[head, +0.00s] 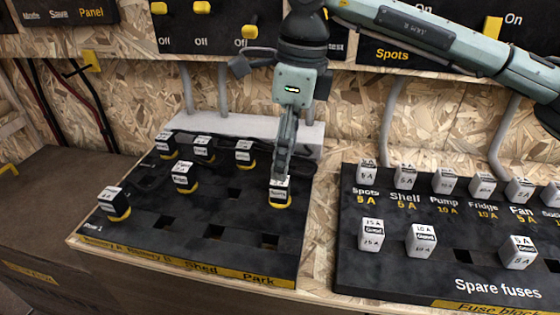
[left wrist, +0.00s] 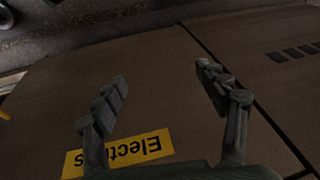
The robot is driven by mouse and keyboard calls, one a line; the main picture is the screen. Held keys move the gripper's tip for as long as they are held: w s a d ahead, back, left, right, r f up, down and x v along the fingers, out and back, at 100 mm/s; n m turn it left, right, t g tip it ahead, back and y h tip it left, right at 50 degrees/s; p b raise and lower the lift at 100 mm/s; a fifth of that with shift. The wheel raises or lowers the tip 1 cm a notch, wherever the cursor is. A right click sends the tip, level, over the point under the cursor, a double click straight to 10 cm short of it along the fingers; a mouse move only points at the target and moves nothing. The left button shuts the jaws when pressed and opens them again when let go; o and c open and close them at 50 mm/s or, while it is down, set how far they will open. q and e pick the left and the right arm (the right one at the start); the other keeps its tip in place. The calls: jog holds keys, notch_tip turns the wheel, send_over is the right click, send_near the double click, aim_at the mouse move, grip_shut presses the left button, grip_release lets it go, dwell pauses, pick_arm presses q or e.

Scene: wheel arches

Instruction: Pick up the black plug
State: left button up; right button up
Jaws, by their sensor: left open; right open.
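Several black plugs with white labelled tops and yellow bases sit on a black board (head: 215,215) in the head view. One black plug (head: 280,197) stands at the board's right side, with its label partly covered. My right gripper (head: 282,170) points down directly over that plug, its fingers at the plug's top. Whether they touch it cannot be told. Other plugs include the front left one (head: 114,205), the middle one (head: 185,178) and the back right one (head: 244,154). My left gripper (left wrist: 163,88) is open and empty in the left wrist view, above a brown surface.
A second black board (head: 385,270) on the right, marked "Spare fuses", carries several white fuse blocks (head: 421,240). A switch panel (head: 220,25) is on the wooden wall behind. Grey conduits (head: 220,90) run down the wall. A yellow label (left wrist: 120,153) lies below my left gripper.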

aim_at(280, 184)
jog(key=shift+w, duration=0.4)
jog(key=shift+w+f, duration=0.1)
jog(key=shift+f, duration=0.1)
jog(key=shift+s+a+f, duration=0.1)
jog(key=shift+s+f, duration=0.05)
jog(key=shift+f, duration=0.45)
jog(key=shift+s+a+f, duration=0.1)
jog(key=shift+f, duration=0.45)
jog(key=f, duration=0.2)
jog(key=f+p, duration=0.1)
jog(key=f, duration=0.1)
jog(key=shift+a+f, duration=0.2)
jog(key=shift+f, duration=0.2)
pick_arm(q)
jog(key=shift+x, duration=1.15)
pick_arm(e)
grip_shut()
